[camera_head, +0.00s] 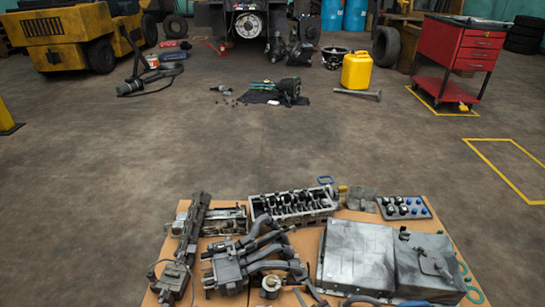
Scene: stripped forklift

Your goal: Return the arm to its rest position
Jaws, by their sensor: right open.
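My right gripper (309,295) shows only in small part at the bottom edge, as two dark tips set apart, with nothing seen between them. It is over the near part of the orange-brown work table (213,297), close to a small round metal part (270,284). The rest of the right arm is out of view. My left gripper is not in the picture.
The table bears a cylinder head (292,205), a manifold (240,265), a long metal assembly (187,245), a grey metal case (358,258) and a tray of sockets (404,208). A red tool cart (462,55) and yellow canister (357,71) stand beyond open floor.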

